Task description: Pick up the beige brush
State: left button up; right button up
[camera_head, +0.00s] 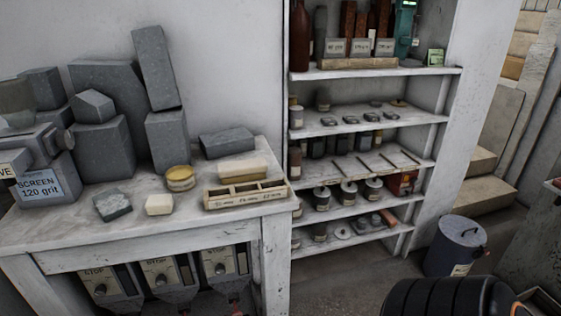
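I cannot make out a beige brush for certain. On the white table (60,232) at left, a long beige block-like item (243,169) lies behind a shallow wooden tray (247,197) with compartments. A smaller cream block (159,205) lies at the table's front. Several thin dark-edged strips (372,164) lie on a middle shelf, too small to identify. Neither of my grippers is in view.
Grey blocks (101,148) crowd the table's back left, near a round yellow tin (180,179). A white shelf unit (440,72) holding bottles and jars stands right of the table. A lidded grey bucket (456,246) stands on the floor near stairs (487,198).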

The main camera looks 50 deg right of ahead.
aim_at(235, 172)
jog(key=z, duration=1.4)
